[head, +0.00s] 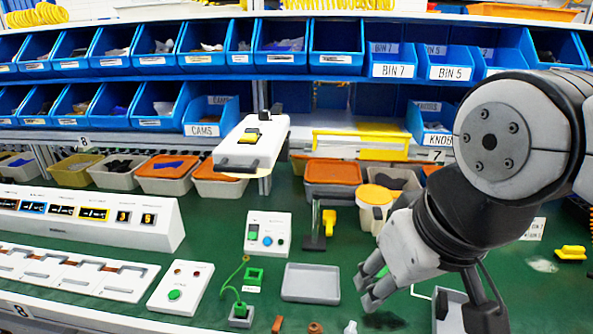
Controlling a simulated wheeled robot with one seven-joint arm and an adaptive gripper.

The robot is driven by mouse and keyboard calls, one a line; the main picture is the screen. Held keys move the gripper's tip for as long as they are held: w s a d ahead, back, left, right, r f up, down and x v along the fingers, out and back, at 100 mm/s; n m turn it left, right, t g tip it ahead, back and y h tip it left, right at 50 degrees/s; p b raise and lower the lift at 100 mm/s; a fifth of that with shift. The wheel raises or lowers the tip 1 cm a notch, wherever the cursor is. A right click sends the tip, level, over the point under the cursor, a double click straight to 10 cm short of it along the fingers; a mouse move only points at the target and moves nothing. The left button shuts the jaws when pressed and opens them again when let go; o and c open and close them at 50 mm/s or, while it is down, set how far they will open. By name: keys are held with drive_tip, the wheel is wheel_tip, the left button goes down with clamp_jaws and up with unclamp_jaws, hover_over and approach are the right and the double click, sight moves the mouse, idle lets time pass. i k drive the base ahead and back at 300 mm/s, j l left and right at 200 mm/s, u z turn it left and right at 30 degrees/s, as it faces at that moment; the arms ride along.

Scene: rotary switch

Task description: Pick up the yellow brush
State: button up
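A small yellow object (570,253) lies on the green worktop at the far right; it may be the yellow brush, but it is too small to be sure. Another yellow piece (329,220) stands beside a dark upright stand near the middle. My gripper (366,289) is above the front middle of the worktop, pointing down and left. Its fingers look apart, with nothing seen between them. It is left of the far-right yellow object and apart from it.
A grey tray (311,283) lies left of my gripper. A white tub with an orange lid (375,196) stands behind it. A switch box (268,234) and a white console (90,222) are at left. Blue bins line the back. Green worktop (530,285) is bare at right.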

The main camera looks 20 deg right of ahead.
sight(572, 253)
drive_tip(key=z, duration=1.85)
